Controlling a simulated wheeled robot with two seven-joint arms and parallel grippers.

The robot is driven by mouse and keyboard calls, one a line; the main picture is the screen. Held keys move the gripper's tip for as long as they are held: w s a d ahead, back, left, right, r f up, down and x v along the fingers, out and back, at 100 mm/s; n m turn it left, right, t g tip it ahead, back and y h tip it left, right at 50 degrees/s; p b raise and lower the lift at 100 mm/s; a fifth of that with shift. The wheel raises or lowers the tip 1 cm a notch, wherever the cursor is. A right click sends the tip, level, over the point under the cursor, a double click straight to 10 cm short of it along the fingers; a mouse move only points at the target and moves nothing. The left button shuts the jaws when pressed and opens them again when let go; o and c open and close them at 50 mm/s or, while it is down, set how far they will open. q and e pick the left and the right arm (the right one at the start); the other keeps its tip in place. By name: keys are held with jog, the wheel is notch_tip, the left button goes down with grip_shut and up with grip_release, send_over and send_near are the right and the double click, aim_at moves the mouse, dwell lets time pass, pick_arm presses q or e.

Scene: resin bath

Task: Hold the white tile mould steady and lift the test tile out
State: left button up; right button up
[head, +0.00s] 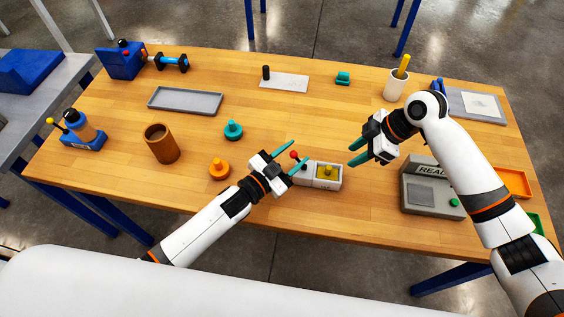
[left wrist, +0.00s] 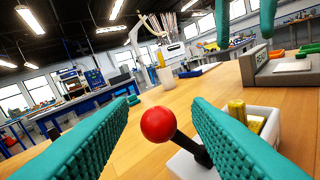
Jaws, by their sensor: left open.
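The white tile mould (head: 341,178) sits on the wooden table at front centre, with a yellow test tile (head: 327,171) with a raised grip in its right part. A red ball knob (head: 294,155) on a dark, tilted stem rises at its left end. My left gripper (head: 299,150) is open at the knob. In the left wrist view the red knob (left wrist: 158,124) shows between the parted teal fingers; I cannot tell whether they touch it. The yellow piece (left wrist: 237,108) is partly hidden by a finger. My right gripper (head: 352,154) is open and empty, above and right of the mould.
A grey READY station (head: 432,192) stands to the right, near orange and green trays. An orange knobbed piece (head: 219,170), a teal one (head: 233,131) and a brown cup (head: 161,144) are to the left. A grey tray (head: 186,100) lies farther back.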

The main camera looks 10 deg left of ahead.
pick_arm(q)
jog(key=shift+w+d, duration=0.15)
jog(key=shift+w, duration=0.05)
grip_shut()
dwell(0.8)
